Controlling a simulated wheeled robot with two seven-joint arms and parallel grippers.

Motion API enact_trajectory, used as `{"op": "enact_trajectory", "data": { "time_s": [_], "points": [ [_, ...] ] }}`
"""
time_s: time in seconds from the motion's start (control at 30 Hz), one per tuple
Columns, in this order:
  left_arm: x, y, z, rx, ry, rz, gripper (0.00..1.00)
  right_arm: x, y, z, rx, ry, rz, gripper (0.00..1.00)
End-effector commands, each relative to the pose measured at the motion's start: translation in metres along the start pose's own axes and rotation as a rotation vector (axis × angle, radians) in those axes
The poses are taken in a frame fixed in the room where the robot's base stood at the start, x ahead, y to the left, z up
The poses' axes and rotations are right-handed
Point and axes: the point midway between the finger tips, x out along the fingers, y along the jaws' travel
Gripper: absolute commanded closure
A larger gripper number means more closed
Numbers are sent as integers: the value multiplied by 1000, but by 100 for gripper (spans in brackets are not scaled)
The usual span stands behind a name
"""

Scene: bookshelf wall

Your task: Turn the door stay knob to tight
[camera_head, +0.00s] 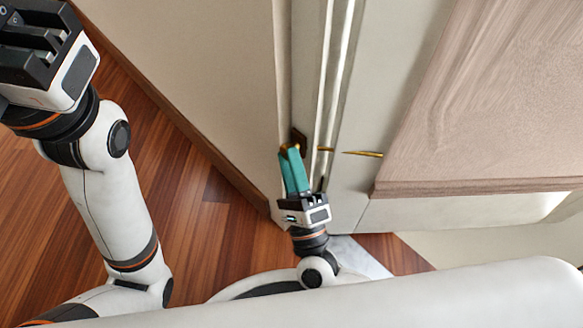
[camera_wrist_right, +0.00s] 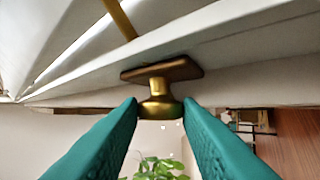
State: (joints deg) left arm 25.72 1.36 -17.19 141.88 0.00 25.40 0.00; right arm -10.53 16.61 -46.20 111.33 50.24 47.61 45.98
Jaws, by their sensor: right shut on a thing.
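The door stay knob (camera_wrist_right: 160,103) is a round brass knob on a short neck below a dark brown plate (camera_wrist_right: 162,70), on the underside of a pale frame edge. My right gripper (camera_head: 289,150) has teal fingers. It is shut on the knob, with one fingertip on each side of it in the right wrist view. In the head view the brown plate (camera_head: 299,136) shows just beyond the fingertips, and the knob itself is hidden. A thin brass bar (camera_head: 362,153) shows to the right of it. My left gripper (camera_head: 40,40) is at the top left, its fingers not visible.
A pale wall panel (camera_head: 190,70) stands left of the door frame (camera_head: 335,70). A light wooden panel (camera_head: 490,100) juts out on the right. Wood floor (camera_head: 150,130) is clear on the left. A green plant (camera_wrist_right: 160,168) shows low in the right wrist view.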

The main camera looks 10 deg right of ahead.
Motion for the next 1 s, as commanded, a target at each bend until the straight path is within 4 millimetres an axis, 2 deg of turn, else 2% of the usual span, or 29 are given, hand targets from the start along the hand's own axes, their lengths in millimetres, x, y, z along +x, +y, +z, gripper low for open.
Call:
{"op": "enact_trajectory", "data": {
  "time_s": [0.47, 0.5, 0.6, 1.0],
  "points": [
    [1, -1, 2, 1, -6, -3, 69, -1, -1, -1, 5, 2, 4, 92],
    [1, -1, 2, 1, -6, -3, 69, -1, -1, -1, 4, 2, 4, 63],
    [1, -1, 2, 0, -7, -3, 69, -1, -1, -1, 4, 1, 5, 49],
    [1, -1, 2, 0, -7, -2, 69, 0, 0, 0, 3, 0, 8, 49]
  ]
}}
